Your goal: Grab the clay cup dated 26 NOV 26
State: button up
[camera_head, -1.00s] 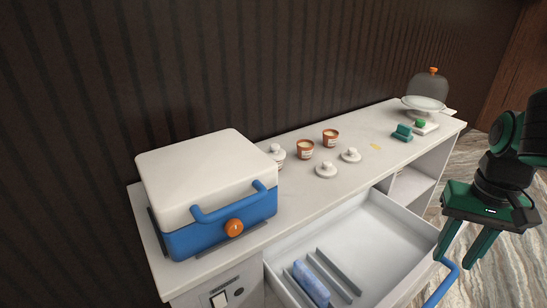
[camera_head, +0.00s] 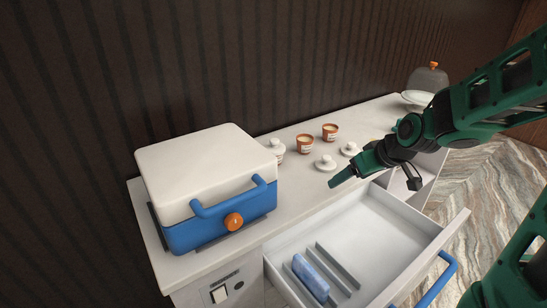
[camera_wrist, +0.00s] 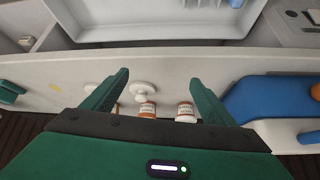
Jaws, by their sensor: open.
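Two open brown clay cups stand on the counter in the head view, one left (camera_head: 305,144) and one right (camera_head: 330,132). A third cup, with a white lid on it (camera_head: 277,151), stands nearer the blue box. In the wrist view I see a labelled brown cup (camera_wrist: 147,110), a white-topped labelled cup (camera_wrist: 185,112) and a sliver of brown behind the left finger. The dates are too small to read. My gripper (camera_head: 337,182) is above the counter's front edge, apart from the cups. It is open and empty in the wrist view (camera_wrist: 160,78).
Two loose white lids (camera_head: 326,163) (camera_head: 350,149) lie in front of the open cups. A blue and white box (camera_head: 215,185) stands at left. An open drawer (camera_head: 375,235) holding a blue item (camera_head: 311,278) juts out below. A dark wall stands behind.

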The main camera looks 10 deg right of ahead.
aim_at(277, 149)
jog(key=w+a+n+t+y, duration=0.1)
jog(key=w+a, duration=0.3)
jog(key=w+a+r+n+t+y, duration=0.1)
jog(key=w+a+t+y, duration=0.1)
jog(key=w+a, duration=0.3)
jog(key=w+a+n+t+y, duration=0.1)
jog(key=w+a, duration=0.3)
jog(key=shift+w+a+r+t+y, duration=0.2)
jog(key=shift+a+r+t+y, duration=0.1)
jog(key=shift+a+t+y, duration=0.1)
jog(key=x, duration=0.5)
jog(key=shift+w+a, duration=0.15)
jog(key=shift+w, duration=0.1)
jog(key=x, duration=0.3)
jog(key=shift+w+f, duration=0.2)
jog(key=shift+f, duration=0.3)
jog(key=shift+x, duration=0.8)
jog(key=shift+r, duration=0.1)
jog(key=c, duration=1.3)
